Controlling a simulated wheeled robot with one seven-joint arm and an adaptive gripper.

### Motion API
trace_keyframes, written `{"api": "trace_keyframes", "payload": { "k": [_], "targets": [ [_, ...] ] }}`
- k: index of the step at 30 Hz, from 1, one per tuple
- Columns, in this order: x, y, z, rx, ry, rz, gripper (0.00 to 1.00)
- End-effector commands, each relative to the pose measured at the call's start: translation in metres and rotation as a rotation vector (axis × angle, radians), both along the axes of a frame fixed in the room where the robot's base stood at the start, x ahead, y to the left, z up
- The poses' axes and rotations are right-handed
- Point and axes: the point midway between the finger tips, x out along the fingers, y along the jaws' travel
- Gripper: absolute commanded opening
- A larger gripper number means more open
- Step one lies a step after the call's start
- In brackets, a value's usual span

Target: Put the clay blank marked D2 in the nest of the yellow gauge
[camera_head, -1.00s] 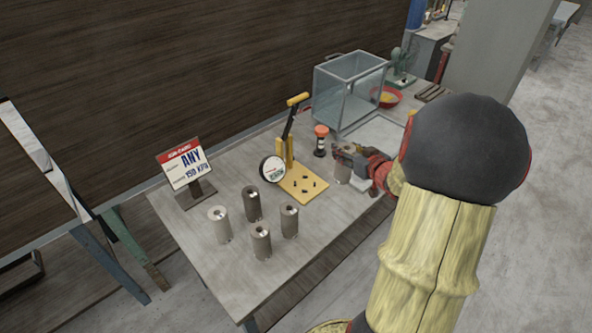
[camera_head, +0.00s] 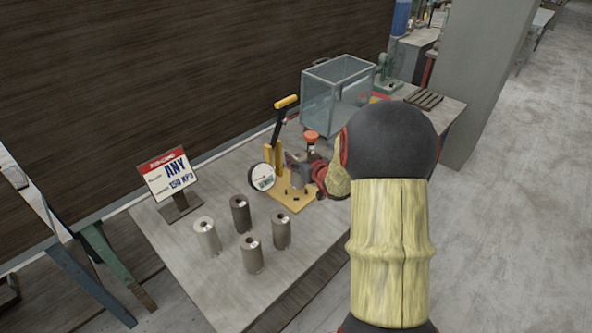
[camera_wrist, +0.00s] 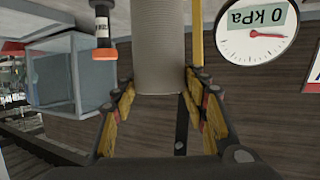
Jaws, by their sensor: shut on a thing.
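My gripper (camera_head: 303,172) is shut on a grey clay cylinder (camera_wrist: 160,45), which stands upright between the fingers in the wrist view; no mark shows on its visible side. In the head view the gripper is at the yellow gauge (camera_head: 292,203), with the held cylinder over or at its base plate. I cannot tell whether it touches the plate. The gauge has an upright lever and a round dial (camera_head: 262,177); the dial reads 0 kPa in the wrist view (camera_wrist: 257,30). The nest is largely hidden by my gripper and the cylinder.
Several other cylinders (camera_head: 251,254) stand at the front left of the table (camera_head: 210,290). A sign (camera_head: 168,174) stands behind them. A glass case (camera_head: 338,92) stands at the back right.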

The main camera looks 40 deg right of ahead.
Motion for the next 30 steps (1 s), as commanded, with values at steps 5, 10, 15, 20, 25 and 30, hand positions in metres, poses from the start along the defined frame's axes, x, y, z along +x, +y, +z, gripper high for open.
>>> {"api": "trace_keyframes", "payload": {
  "k": [5,10,15,20,25,30],
  "targets": [
    [0.006,0.001,-0.004,-0.002,-0.004,0.000,0.00],
    [0.011,0.003,-0.025,0.000,-0.002,0.001,0.00],
    [0.011,0.003,-0.042,-0.002,-0.003,-0.001,0.00],
    [0.011,0.003,-0.041,-0.003,-0.004,-0.001,0.00],
    [0.011,0.003,-0.043,-0.003,-0.004,-0.001,0.00],
    [0.010,0.003,-0.046,0.000,0.000,0.000,0.51]
  ]
}}
